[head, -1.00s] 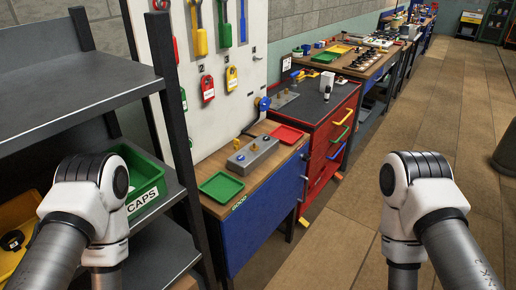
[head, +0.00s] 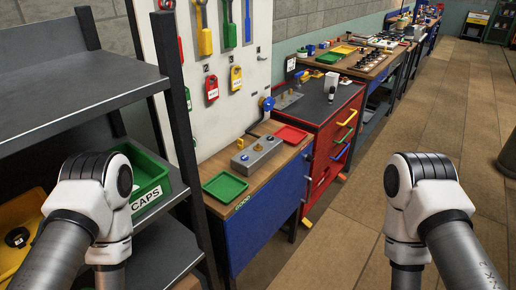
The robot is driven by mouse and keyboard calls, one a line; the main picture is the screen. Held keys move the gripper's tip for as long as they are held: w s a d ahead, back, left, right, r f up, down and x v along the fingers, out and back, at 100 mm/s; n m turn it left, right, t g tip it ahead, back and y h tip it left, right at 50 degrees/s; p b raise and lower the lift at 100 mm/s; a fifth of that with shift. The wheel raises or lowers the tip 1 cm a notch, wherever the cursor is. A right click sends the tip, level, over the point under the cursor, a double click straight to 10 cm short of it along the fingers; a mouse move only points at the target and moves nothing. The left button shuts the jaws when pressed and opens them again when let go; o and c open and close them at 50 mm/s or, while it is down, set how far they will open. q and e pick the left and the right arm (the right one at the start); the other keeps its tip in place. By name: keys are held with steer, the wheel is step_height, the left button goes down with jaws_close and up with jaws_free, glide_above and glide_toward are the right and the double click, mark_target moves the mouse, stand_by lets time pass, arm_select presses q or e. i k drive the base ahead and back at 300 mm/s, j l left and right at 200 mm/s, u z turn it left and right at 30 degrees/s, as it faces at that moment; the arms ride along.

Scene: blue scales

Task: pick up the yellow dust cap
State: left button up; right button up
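A small yellow piece (head: 240,143) stands at the back left of a grey metal block (head: 257,154) on the wooden bench. It may be the yellow dust cap, but it is too small to be sure. A green bin labelled CAPS (head: 147,187) sits on the dark shelf at the left; its contents are mostly hidden by my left arm. Neither gripper shows: only the upper links of both my arms are in view, at the lower left and lower right, with the hands out of the picture.
A green tray (head: 225,186) and a red tray (head: 291,134) lie on the bench. A dark shelf rack (head: 178,125) stands close on the left, with a yellow bin (head: 22,215) low down. A red drawer cabinet (head: 330,140) is beyond.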

mark_target(240, 141)
steer(key=i+l+z, duration=0.25)
steer(key=z, duration=0.15)
steer(key=i+l+z, duration=0.15)
steer(key=i+z, duration=0.4)
steer(key=z, duration=0.25)
steer(key=i+l+u, duration=0.2)
steer(key=i, duration=0.35)
steer(key=i+l+u, duration=0.2)
steer(key=i, duration=0.4)
